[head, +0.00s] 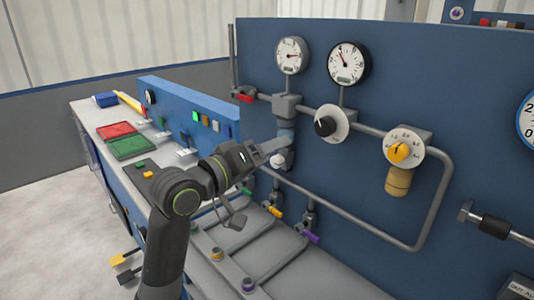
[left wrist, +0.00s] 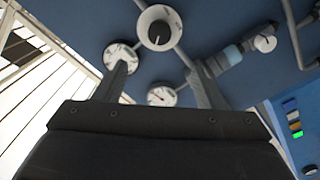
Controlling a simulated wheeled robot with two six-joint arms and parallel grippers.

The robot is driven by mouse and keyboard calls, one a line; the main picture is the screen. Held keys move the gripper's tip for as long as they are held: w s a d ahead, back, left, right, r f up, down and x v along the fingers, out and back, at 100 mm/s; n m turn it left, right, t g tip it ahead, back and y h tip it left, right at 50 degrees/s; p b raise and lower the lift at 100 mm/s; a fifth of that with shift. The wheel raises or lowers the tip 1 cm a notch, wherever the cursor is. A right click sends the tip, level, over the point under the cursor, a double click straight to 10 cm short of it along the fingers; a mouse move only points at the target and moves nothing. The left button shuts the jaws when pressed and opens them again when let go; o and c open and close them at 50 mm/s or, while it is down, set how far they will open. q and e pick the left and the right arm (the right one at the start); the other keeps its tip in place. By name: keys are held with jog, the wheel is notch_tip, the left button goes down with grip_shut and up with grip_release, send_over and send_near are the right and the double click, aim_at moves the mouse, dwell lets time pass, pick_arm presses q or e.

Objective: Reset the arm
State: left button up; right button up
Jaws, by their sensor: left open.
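My left gripper (head: 272,150) reaches in from the left in front of the blue panel, close to a vertical pipe section. Its two fingers stand apart in the left wrist view (left wrist: 160,78), with nothing held between them. The pipe section (head: 286,133) is grey-blue and hangs below a grey fitting; the gripper partly hides it. In the left wrist view this pipe (left wrist: 232,54) runs to the right of the fingers, with a white round knob at its end. I cannot tell whether the gripper touches it. My right gripper is in neither view.
The blue panel (head: 460,110) carries two upper gauges, a black-knob dial (head: 327,124) and a yellow-knob dial (head: 402,149). Grey pipes run along it. Several small coloured valve handles sit below. Red (head: 116,130) and green trays (head: 131,146) lie on the left bench.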

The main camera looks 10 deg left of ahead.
pick_arm(q)
jog(key=s+a+f+g+y, duration=0.1)
jog(key=s+a+f+y, duration=0.25)
jog(key=f, duration=0.55)
jog(key=s+a+f+g+y, duration=0.2)
jog(key=s+a+f, duration=0.15)
jog(key=f, duration=0.55)
jog(key=s+a+f+g+y, duration=0.1)
jog(key=s+a+f+y, duration=0.2)
jog(key=f, duration=0.6)
jog(key=s+a+f+m+g+y, duration=0.15)
jog(key=s+a+f+g, duration=0.45)
jog(key=s, duration=0.7)
jog(key=s+a+f+g+y, duration=0.1)
jog(key=s+a+f+y, duration=0.25)
jog(key=s+f, duration=0.6)
notch_tip(320, 180, down, 23)
jog(key=s+a+g+h, duration=0.1)
jog(key=s+a+h, duration=0.1)
jog(key=s+d+f+g, duration=0.1)
jog(key=s+f, duration=1.4)
jog(key=shift+s+d, duration=0.15)
jog(key=shift+d, duration=0.05)
